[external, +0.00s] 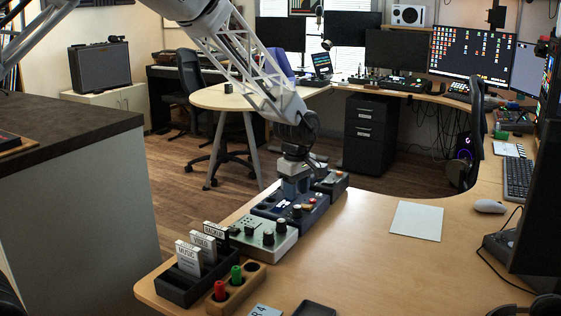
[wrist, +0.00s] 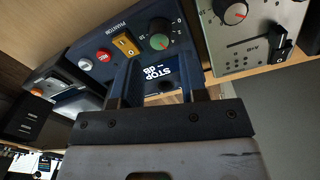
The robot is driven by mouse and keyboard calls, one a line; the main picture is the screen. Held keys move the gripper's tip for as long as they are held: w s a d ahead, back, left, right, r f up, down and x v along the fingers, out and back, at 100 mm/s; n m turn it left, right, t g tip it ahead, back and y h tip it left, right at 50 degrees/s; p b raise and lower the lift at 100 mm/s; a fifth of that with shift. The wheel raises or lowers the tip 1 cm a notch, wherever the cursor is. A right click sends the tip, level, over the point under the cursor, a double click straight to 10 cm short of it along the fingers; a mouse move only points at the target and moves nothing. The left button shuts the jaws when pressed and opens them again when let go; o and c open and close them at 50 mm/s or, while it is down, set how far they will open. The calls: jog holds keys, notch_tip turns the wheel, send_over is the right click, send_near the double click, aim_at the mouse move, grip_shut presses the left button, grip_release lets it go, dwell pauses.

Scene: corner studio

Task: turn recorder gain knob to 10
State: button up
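The recorder (external: 301,214) is a dark blue box on the desk, in the row of devices. In the wrist view, the recorder (wrist: 100,55) shows a lit display (wrist: 162,76) reading STOP and dB. Beyond it is a round green-topped gain knob (wrist: 159,41) with a scale around it; its exact setting is too small to read. My gripper (external: 294,193) points down over the recorder and hides part of it. In the wrist view, my gripper (wrist: 158,68) has its fingers apart, the display showing between them and the knob just beyond the tips. Nothing is held. Contact cannot be told.
On the recorder are an orange phantom switch (wrist: 126,43), a red button (wrist: 103,55) and a pale button (wrist: 85,64). A grey device (external: 263,240) with knobs stands close beside it. A labelled-case holder (external: 182,285) is nearer. Desk around the white paper (external: 416,221) is clear.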

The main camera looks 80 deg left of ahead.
aim_at(297, 206)
jog(key=shift+w+f, duration=0.1)
jog(key=shift+f, duration=2.8)
jog(key=shift+c, duration=0.2)
jog(key=c, duration=0.6)
